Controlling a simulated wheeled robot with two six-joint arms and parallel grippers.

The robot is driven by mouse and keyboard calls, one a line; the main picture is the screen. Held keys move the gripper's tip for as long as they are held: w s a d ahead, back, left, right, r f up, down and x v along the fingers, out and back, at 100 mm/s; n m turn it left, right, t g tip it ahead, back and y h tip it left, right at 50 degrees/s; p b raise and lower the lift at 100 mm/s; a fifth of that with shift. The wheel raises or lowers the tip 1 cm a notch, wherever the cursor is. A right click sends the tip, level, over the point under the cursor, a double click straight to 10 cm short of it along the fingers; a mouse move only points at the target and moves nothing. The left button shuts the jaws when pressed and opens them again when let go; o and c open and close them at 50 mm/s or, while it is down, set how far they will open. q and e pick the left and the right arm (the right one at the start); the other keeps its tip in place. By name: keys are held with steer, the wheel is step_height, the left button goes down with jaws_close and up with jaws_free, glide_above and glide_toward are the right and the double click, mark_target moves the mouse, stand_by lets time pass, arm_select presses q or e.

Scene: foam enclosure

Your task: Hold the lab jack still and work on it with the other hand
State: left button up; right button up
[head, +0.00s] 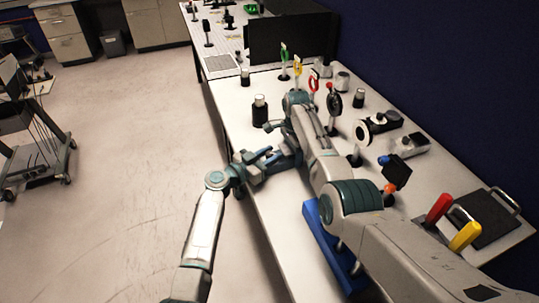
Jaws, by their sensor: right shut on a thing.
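Small blue parts (258,154), which look like the lab jack, show at the front edge of the white table, wedged between my two grippers. They are small and partly covered, so the jack's plates and knob cannot be made out. My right gripper (274,158) reaches in from the right side, under its folded arm, and is shut on the blue piece. My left gripper (247,167) comes up from the floor side at the table edge, close against the blue parts. Its fingers are too small and overlapped to tell open from shut.
A blue stand (322,240) sits at the near table edge, partly behind my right arm. A dark bottle (260,110) stands just beyond the grippers. Several optics on posts and red and yellow handles (438,209) line the right. Open floor lies left.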

arm_select(q)
steer(key=c, duration=0.7)
steer(key=shift+o, duration=0.2)
steer(key=shift+m+g+h, duration=0.4)
steer(key=m+g+h, duration=0.1)
steer(key=m+g, duration=0.1)
steer(key=g, duration=0.1)
steer(key=m+g+h, duration=0.2)
steer(key=g, duration=0.1)
steer(key=shift+w, duration=0.15)
steer(key=shift+f+m+g+h, duration=0.15)
steer(key=shift+m+g+h, duration=0.35)
steer(key=shift+m+g, duration=1.55)
steer(key=shift+g, duration=0.85)
steer(key=o, duration=0.7)
steer(key=shift+c, duration=0.2)
